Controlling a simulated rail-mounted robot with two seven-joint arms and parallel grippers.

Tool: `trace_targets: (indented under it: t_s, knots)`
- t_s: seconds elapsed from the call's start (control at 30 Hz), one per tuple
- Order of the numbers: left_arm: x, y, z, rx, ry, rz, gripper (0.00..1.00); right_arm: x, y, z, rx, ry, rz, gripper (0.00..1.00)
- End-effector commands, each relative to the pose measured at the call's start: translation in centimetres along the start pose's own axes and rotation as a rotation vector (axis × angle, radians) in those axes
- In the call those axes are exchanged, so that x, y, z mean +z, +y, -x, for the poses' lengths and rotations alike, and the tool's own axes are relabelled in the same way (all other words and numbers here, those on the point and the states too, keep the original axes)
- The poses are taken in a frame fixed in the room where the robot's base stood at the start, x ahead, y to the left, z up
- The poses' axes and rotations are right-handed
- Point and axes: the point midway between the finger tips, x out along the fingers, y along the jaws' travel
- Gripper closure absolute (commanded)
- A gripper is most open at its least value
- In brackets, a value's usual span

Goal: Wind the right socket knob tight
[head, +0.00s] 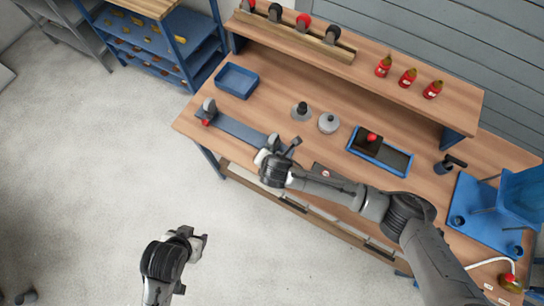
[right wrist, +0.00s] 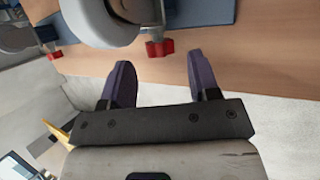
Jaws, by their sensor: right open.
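A blue-grey fixture rail (head: 236,128) lies along the bench's front left edge. Its left socket (head: 209,105) has a red knob (head: 204,122). My right gripper (head: 285,144) is over the rail's right end and hides the right socket knob in the head view. In the right wrist view, a red knob (right wrist: 160,48) sits under a grey rounded part (right wrist: 100,22), just beyond and between my open, empty right fingers (right wrist: 161,75). They appear apart from it. Another red knob (right wrist: 55,54) shows farther left. My left gripper (head: 196,243) hangs over the floor; its opening is unclear.
The wooden bench (head: 285,85) also carries a blue tray (head: 236,81), a dark-topped grey piece (head: 301,111), a grey disc (head: 328,123) and a blue-rimmed tray (head: 358,150). Red bottles (head: 408,77) stand on the raised shelf. The floor (head: 90,190) at left is clear.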

Motion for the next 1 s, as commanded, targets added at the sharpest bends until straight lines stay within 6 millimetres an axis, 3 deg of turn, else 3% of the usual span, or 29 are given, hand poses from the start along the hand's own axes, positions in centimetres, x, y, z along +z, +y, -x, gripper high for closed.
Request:
trace_targets:
  t_s: [0.2,0.5,0.7,1.0]
  knots:
    - [-0.4,0.1,1.1,0.003,0.001,0.004,0.44,0.1,0.1,4.8,0.001,0.000,-0.001,0.44]
    - [-0.7,0.3,1.9,0.010,0.003,0.013,0.44,0.1,0.1,9.4,0.001,0.001,-0.001,0.44]
    - [-0.8,0.3,2.0,0.010,0.003,0.012,0.44,0.1,0.0,10.8,0.000,0.000,-0.002,0.44]
    - [-0.7,0.1,2.0,0.004,0.002,0.005,0.44,0.1,0.0,11.1,-0.001,-0.001,-0.002,0.44]
